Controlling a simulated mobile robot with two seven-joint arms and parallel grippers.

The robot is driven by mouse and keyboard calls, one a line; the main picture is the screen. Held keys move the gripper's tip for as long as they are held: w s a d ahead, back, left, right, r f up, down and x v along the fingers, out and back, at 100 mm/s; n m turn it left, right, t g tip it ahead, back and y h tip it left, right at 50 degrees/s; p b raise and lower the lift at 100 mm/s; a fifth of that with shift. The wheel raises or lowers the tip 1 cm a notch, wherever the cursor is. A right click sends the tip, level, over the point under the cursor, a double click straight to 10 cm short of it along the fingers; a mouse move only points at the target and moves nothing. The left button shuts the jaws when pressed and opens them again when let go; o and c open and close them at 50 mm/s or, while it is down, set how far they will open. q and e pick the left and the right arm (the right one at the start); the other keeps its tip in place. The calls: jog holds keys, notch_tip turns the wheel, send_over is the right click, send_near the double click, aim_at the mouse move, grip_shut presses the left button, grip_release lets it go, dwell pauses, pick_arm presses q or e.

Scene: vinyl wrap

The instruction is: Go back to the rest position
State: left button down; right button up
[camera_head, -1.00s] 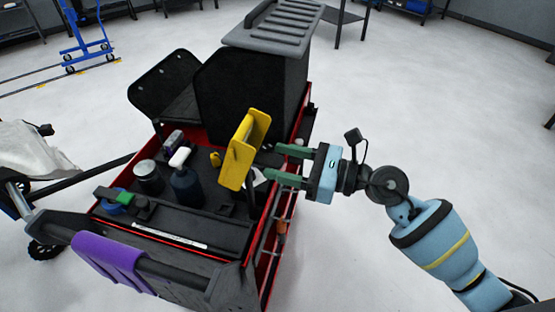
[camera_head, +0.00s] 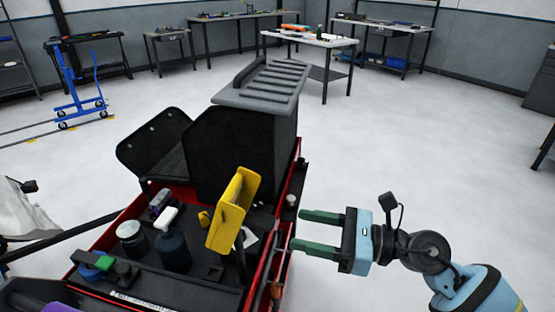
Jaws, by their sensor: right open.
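My right gripper (camera_head: 320,232) is open and empty, with its two green fingers pointing left. It hangs just right of the red-edged cart (camera_head: 268,262), apart from the yellow holder (camera_head: 232,210) that stands tilted on the cart. My right arm comes in from the lower right. My left gripper is not in view.
On the cart are a dark bottle with a white cap (camera_head: 173,246), a jar (camera_head: 131,238) and a black box under a grey ridged lid (camera_head: 262,85). Workbenches (camera_head: 310,40) line the back wall. A blue trolley (camera_head: 78,85) stands at the far left. Floor to the right is clear.

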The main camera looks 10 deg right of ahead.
jog(key=s+d+f+m+t+h+p, duration=0.1)
jog(key=s+d+f+m+t+h, duration=0.25)
jog(key=m, duration=0.75)
jog(key=s+d+f+m+t+h+p, duration=0.15)
jog(key=f+m+h, duration=0.25)
jog(key=f+m, duration=0.5)
jog(key=s+d+f+m+t+h+p, duration=0.1)
jog(key=s+d+f+m+t+h, duration=0.2)
jog(key=m, duration=1)
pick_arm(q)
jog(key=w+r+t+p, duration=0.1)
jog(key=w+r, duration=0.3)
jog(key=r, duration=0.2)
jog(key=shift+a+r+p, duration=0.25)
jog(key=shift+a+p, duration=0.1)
pick_arm(e)
jog(key=s+f+m+g+h, duration=0.2)
jog(key=s+f+m+g, duration=0.1)
jog(key=s+f+m, duration=0.4)
jog(key=s+f+m+g+h, duration=0.2)
jog(key=s+f+m, duration=0.5)
jog(key=s, duration=0.7)
jog(key=shift+f+g, duration=0.75)
jog(key=shift+g, duration=0.05)
jog(key=shift+d, duration=0.1)
jog(key=shift+w, duration=0.1)
